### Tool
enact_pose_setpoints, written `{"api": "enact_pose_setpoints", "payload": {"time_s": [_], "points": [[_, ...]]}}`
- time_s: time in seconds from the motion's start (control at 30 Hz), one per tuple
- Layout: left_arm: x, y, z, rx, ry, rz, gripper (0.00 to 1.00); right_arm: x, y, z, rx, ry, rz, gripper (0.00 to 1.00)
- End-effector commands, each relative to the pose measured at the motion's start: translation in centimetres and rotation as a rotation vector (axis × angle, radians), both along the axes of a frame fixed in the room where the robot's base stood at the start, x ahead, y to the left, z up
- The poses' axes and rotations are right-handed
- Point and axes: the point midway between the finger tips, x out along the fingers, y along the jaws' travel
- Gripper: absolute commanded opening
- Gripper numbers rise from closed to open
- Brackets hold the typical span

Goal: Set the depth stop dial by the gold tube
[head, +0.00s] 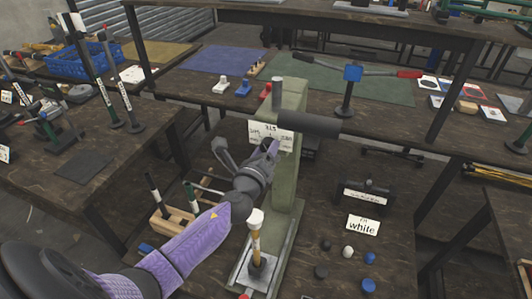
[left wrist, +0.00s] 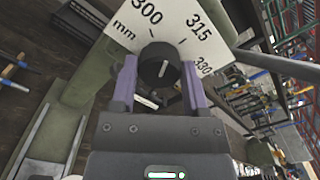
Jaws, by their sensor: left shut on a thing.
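The green press (head: 287,140) stands on the near table and carries a white dial plate (head: 285,143). In the left wrist view the dial plate (left wrist: 195,25) reads 300, 315, 330 and mm. The dark round dial (left wrist: 160,66) sits at its lower edge, with a thin light mark on its face. My left gripper (head: 268,152) is shut on the dial, its purple fingers (left wrist: 160,78) on either side. A gold-brown tube (head: 256,238) with a white top stands upright on the press base. My right gripper is out of view.
A wooden holder with handled tools (head: 172,219) stands left of the press. Right of it are a dark block (head: 365,195), a card reading "white" (head: 362,226) and several small round pieces (head: 348,252).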

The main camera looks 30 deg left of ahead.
Motion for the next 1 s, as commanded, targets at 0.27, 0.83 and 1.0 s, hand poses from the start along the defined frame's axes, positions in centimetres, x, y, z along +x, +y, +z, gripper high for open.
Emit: {"api": "enact_pose_setpoints", "payload": {"time_s": [0.27,0.83,1.0], "points": [[-0.01,0.02,-0.17,-0.236,-0.056,-0.001,0.0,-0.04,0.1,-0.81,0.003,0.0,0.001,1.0],[-0.03,0.03,-0.13,-0.503,-0.12,-0.001,0.0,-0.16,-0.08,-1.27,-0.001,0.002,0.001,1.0],[-0.03,0.03,-0.14,-0.522,-0.123,-0.001,0.0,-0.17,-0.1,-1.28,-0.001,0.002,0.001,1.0]]}}
